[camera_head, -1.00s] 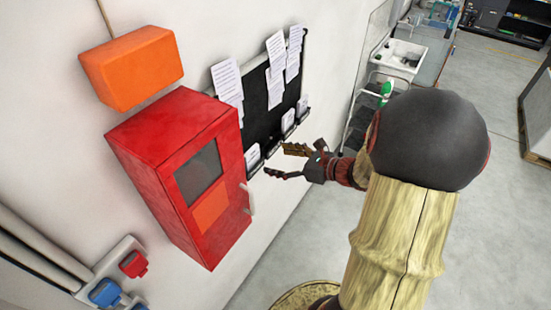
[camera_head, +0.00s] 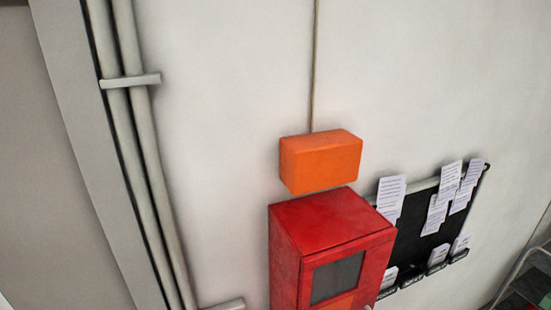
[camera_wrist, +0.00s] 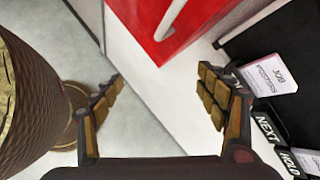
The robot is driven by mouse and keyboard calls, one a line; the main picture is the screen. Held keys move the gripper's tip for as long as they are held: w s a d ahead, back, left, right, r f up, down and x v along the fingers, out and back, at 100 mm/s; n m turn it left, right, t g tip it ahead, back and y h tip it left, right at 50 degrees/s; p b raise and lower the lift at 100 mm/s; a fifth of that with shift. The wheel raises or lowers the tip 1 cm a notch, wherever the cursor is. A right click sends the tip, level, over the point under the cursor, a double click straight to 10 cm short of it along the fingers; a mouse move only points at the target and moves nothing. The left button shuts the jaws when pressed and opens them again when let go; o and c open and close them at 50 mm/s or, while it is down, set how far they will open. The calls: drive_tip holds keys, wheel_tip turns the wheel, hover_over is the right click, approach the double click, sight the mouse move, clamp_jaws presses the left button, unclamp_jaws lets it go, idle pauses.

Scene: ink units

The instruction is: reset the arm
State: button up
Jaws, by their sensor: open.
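My gripper (camera_wrist: 160,100) shows in the wrist view with its two padded fingers spread apart and nothing between them. The lower edge of a red cabinet (camera_wrist: 160,30) with its pale handle (camera_wrist: 172,18) lies beyond the fingertips, at the top of that view. I cannot tell the exact gap to it. In the head view the red cabinet (camera_head: 325,230) is on the wall at the lower middle, and my arm and gripper are outside the picture.
An orange box (camera_head: 320,160) is above the cabinet. A black board (camera_head: 425,225) with papers hangs to its right; its card holders (camera_wrist: 272,125) are close to the right finger. Grey pipes (camera_head: 140,150) run down the wall at left. Floor (camera_wrist: 130,130) shows between the fingers.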

drive_tip(key=s+a+r+n+g+h+b, duration=0.2)
drive_tip(key=s+a+n+g+h+b, duration=0.35)
drive_tip(key=n, duration=0.85)
drive_tip(key=s+a+r+n+t+b, duration=0.1)
drive_tip(key=a+r+n+t+b, duration=0.2)
drive_tip(key=a+r+n+t, duration=0.2)
drive_tip(key=shift+a+n+h+b, duration=0.3)
drive_tip(key=shift+a+n+h, duration=0.15)
drive_tip(key=shift+a+n, duration=0.25)
